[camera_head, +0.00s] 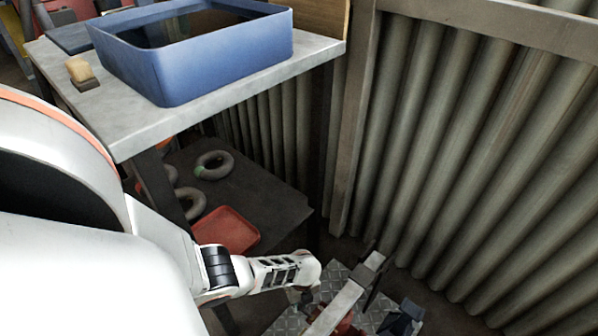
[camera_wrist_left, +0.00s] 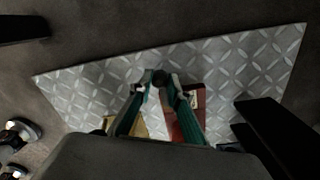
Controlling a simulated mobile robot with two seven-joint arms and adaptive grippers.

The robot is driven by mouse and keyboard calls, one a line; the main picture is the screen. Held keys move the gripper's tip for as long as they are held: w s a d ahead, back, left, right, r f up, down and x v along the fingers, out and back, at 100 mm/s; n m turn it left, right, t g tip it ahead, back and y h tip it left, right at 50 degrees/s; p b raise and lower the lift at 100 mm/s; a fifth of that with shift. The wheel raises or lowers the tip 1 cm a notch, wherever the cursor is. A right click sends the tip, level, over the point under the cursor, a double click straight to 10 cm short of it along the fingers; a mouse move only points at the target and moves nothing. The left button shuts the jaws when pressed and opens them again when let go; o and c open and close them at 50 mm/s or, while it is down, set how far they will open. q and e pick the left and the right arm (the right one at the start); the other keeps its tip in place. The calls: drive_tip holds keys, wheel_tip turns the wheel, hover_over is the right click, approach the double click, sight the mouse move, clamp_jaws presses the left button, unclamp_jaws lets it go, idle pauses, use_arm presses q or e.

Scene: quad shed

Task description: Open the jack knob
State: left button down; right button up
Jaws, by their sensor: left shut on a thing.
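The jack stands low on a diamond-plate metal sheet; its grey bar (camera_head: 345,302) and part of a red body show at the bottom of the head view. My left gripper (camera_head: 306,296) reaches down beside the bar's left side. In the left wrist view the two green-edged fingers of my left gripper (camera_wrist_left: 160,84) come together at their tips on a small dark knob (camera_wrist_left: 160,77). The red body of the jack (camera_wrist_left: 186,122) shows behind the right finger. The fingers hide much of the jack. My right gripper is not in view.
A grey workbench (camera_head: 125,125) with a blue bin (camera_head: 225,60) stands above left of the jack. A lower shelf holds a red tray (camera_head: 226,231) and several rings (camera_head: 213,165). A corrugated wall (camera_head: 460,150) closes the right side. The diamond plate (camera_wrist_left: 245,65) lies on dark floor.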

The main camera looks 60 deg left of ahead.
use_arm(q)
drive_tip(key=shift+d+f+m, duration=0.15)
drive_tip(key=shift+m, duration=0.25)
drive_tip(key=c, duration=1.9)
unclamp_jaws()
drive_tip(key=shift+w, duration=0.1)
